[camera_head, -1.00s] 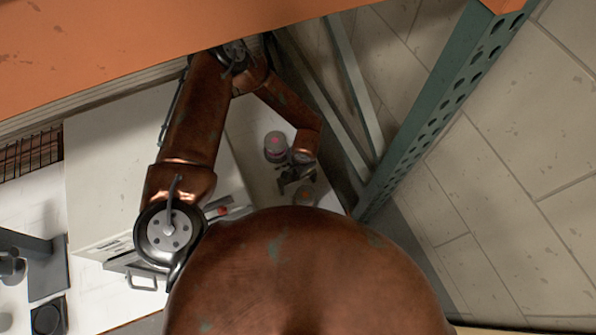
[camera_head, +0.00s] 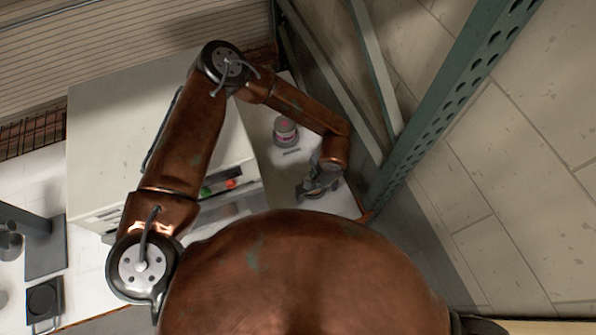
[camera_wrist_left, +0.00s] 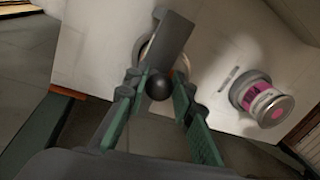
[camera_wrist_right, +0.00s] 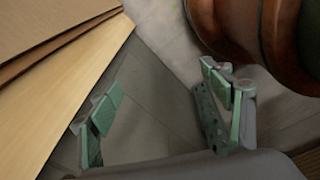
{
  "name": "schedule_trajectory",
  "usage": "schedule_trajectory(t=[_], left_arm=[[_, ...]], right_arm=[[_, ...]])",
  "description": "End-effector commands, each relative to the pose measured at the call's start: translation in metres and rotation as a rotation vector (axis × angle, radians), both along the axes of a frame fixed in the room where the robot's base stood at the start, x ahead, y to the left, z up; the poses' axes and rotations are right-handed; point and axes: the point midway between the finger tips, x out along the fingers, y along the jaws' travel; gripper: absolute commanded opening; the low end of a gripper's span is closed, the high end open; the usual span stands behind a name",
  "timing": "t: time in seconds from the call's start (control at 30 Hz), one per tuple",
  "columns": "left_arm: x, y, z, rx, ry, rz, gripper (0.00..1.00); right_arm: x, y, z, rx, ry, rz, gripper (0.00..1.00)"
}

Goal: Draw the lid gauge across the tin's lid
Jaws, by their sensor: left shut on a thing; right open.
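My left gripper (camera_head: 316,188) is low over the white surface at the right in the head view. In the left wrist view its fingers (camera_wrist_left: 157,88) are shut on the dark ball knob of a flat grey bar, the lid gauge (camera_wrist_left: 172,42). The gauge lies across or just above a round tin (camera_wrist_left: 145,50), mostly hidden behind it; whether they touch I cannot tell. A second tin with a pink label (camera_wrist_left: 262,97) stands apart to the right, also in the head view (camera_head: 285,131). My right gripper (camera_wrist_right: 162,108) is open and empty in the right wrist view.
A white box-shaped unit (camera_head: 115,130) with green and red buttons stands left of the tins. A green perforated upright (camera_head: 450,105) rises close to the right of my left gripper. A small dark slot (camera_wrist_left: 228,78) lies between the tins. Wooden boards (camera_wrist_right: 55,70) are near my right gripper.

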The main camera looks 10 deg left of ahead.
Motion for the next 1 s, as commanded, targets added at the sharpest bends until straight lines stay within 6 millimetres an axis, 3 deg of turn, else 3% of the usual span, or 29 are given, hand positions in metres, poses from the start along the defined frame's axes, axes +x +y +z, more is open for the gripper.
schedule_trajectory(t=[0.03, 0.13, 0.23, 0.37, 0.4, 0.53, 0.67, 0.87, 1.0], left_arm=[[-0.005, -0.009, -0.006, -0.002, 0.004, -0.017, 0.0], [-0.008, -0.015, -0.004, -0.002, 0.004, -0.027, 0.0], [-0.008, -0.015, -0.004, -0.003, 0.004, -0.027, 0.0], [-0.007, -0.015, -0.004, -0.006, 0.002, -0.027, 0.0], [-0.007, -0.015, -0.004, -0.007, 0.001, -0.026, 0.23], [-0.007, -0.013, -0.004, -0.005, 0.001, -0.023, 0.32], [-0.007, -0.012, -0.003, -0.003, 0.001, -0.021, 0.4], [-0.007, -0.011, -0.003, -0.002, 0.002, -0.018, 0.4], [-0.007, -0.011, 0.002, -0.003, 0.001, -0.019, 0.4]], right_arm=[[0.017, 0.001, -0.003, 0.002, -0.022, 0.004, 0.73], [0.029, 0.006, -0.003, 0.008, -0.038, 0.006, 0.73], [0.017, 0.009, -0.003, 0.01, -0.024, 0.002, 0.73], [-0.014, 0.009, -0.006, 0.009, 0.018, -0.006, 0.73], [-0.022, 0.009, -0.007, 0.009, 0.028, -0.009, 0.73], [-0.036, 0.011, -0.008, 0.01, 0.045, -0.012, 0.73], [-0.03, 0.01, -0.007, 0.01, 0.036, -0.01, 0.73], [0.0, 0.008, -0.005, 0.009, -0.002, -0.001, 0.73], [-0.007, 0.005, -0.005, 0.005, 0.008, -0.003, 0.73]])
